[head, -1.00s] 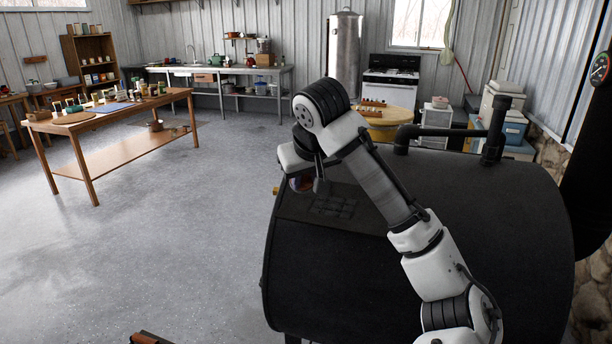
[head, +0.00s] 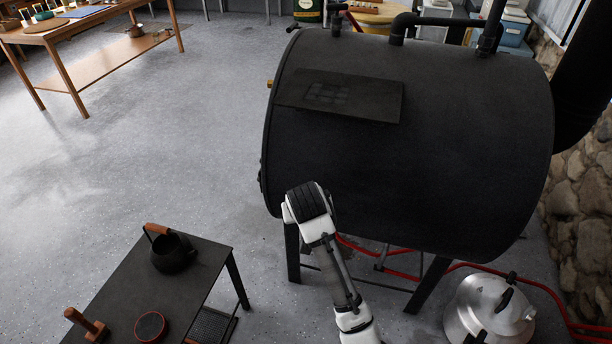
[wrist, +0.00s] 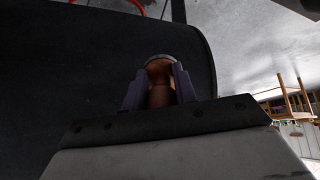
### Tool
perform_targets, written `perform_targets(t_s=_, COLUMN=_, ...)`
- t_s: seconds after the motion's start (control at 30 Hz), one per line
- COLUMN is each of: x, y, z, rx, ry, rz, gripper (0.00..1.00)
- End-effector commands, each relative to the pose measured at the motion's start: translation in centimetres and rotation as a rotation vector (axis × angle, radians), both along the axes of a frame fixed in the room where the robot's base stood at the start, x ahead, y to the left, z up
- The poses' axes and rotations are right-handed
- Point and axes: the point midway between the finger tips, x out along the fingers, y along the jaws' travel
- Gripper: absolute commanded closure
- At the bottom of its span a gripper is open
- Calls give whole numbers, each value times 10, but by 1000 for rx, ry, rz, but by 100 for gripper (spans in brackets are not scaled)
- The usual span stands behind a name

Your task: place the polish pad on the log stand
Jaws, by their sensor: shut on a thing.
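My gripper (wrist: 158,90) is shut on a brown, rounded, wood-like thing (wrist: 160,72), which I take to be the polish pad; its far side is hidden. In the head view my arm's bend hides the gripper and what it holds. A low black table (head: 138,290) at the lower left looks like the log stand, though I cannot be sure.
The black barrel stove (head: 430,150) fills the middle and right, with a flat plate (head: 340,95) on top. A silver kettle (head: 485,308) and red hose (head: 560,295) lie at the lower right. Open floor (head: 150,170) spans the left.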

Motion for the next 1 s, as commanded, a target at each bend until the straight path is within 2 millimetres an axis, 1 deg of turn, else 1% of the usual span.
perform_targets(t_s=0.03, x=-5, y=1, z=-16, rx=11, ry=6, rz=-16, gripper=95)
perform_targets(t_s=0.1, x=-8, y=2, z=-35, rx=12, ry=6, rz=-33, gripper=95)
perform_targets(t_s=0.17, x=-11, y=3, z=-49, rx=12, ry=6, rz=-49, gripper=95)
perform_targets(t_s=0.4, x=-19, y=7, z=-112, rx=10, ry=8, rz=-121, gripper=95)
perform_targets(t_s=0.57, x=-27, y=11, z=-148, rx=9, ry=7, rz=-152, gripper=95)
perform_targets(t_s=0.67, x=-36, y=16, z=-172, rx=7, ry=7, rz=-164, gripper=95)
perform_targets(t_s=0.8, x=-55, y=22, z=-215, rx=3, ry=10, rz=-179, gripper=95)
perform_targets(t_s=0.9, x=-68, y=22, z=-242, rx=-2, ry=7, rz=-187, gripper=95)
perform_targets(t_s=1.0, x=-75, y=19, z=-258, rx=-5, ry=1, rz=-194, gripper=95)
